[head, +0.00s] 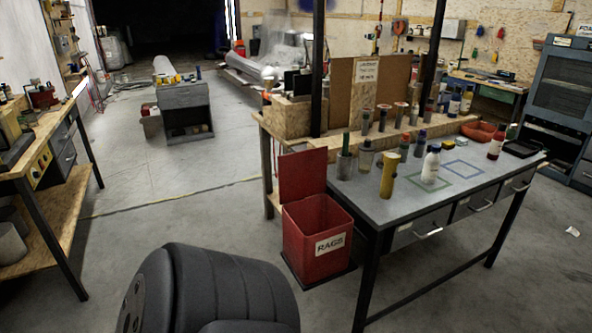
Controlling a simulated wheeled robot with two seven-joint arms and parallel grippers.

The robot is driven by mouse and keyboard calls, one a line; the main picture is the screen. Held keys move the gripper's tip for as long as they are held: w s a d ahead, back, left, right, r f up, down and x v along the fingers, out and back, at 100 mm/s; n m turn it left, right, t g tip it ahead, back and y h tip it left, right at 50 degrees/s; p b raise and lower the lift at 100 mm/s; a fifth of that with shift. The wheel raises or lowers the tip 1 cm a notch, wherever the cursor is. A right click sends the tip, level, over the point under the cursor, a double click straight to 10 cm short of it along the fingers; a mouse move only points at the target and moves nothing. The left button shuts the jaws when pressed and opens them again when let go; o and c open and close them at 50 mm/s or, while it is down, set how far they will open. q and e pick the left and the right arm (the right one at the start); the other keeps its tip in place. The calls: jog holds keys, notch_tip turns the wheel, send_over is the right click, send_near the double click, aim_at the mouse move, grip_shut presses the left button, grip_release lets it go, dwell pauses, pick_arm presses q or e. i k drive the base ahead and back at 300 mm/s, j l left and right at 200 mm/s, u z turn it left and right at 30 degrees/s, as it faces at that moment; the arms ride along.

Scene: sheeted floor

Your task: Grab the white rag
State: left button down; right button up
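A small white crumpled piece (572,231), which looks like the white rag, lies on the floor at the far right, beyond the right end of the grey worktable (345,200). It is small in the picture, so its cloth texture cannot be made out. Nothing touches it. A red bin (305,225) labelled "RAGS" stands on the floor at the table's left end with its lid up; its bottom is hidden from here. Neither of my grippers shows in the head view.
The worktable carries bottles, a yellow cylinder (389,175), cups with tools and a red bowl (480,131). A dark metal cabinet (562,90) stands at the right. A wooden bench (50,210) stands at the left. Floor is clear in the middle left and right of the worktable.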

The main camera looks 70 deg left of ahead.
aim_at(461, 142)
jog(key=j+z, duration=0.1)
jog(key=j, duration=0.5)
jog(key=j+z, duration=0.1)
jog(key=j, duration=0.5)
jog(key=k+j+z, duration=0.1)
jog(key=j, duration=0.5)
jog(key=k+j+z, duration=0.1)
jog(key=j, duration=0.5)
jog(key=k+j, duration=0.1)
jog(key=j, duration=0.55)
jog(key=k+j, duration=0.1)
jog(key=j, duration=0.55)
jog(key=k+j, duration=0.1)
jog(key=j, duration=1.25)
jog(key=k+j, duration=0.25)
jog(key=k, duration=0.25)
